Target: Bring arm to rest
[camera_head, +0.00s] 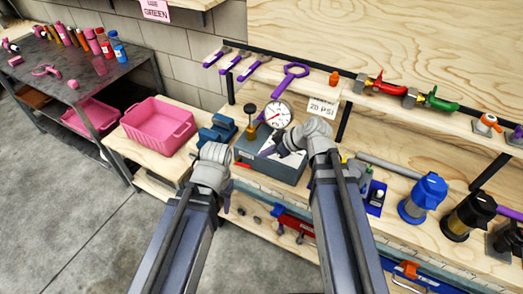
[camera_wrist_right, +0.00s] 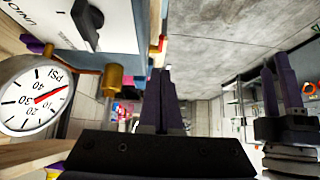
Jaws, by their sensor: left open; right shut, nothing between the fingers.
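My right gripper (camera_head: 273,149) is in front of the grey box with the pressure gauge, its arm reaching up from the lower middle. In the right wrist view its dark purple fingers (camera_wrist_right: 163,100) are together with nothing between them. My left gripper (camera_head: 227,202) is mostly hidden behind its own wrist in the head view. In the right wrist view the left gripper (camera_wrist_right: 283,85) shows at the right, its two fingers apart and empty. The gauge (camera_head: 277,114) stands on the grey box (camera_head: 285,172); its dial (camera_wrist_right: 35,95) is close at the left in the wrist view.
A pink bin (camera_head: 160,125) stands on a low wooden shelf at left, beside a dark metal table (camera_head: 70,85) with bottles. Blue (camera_head: 422,195) and black (camera_head: 468,213) filter units stand on the bench at right. Open concrete floor (camera_head: 60,220) lies at lower left.

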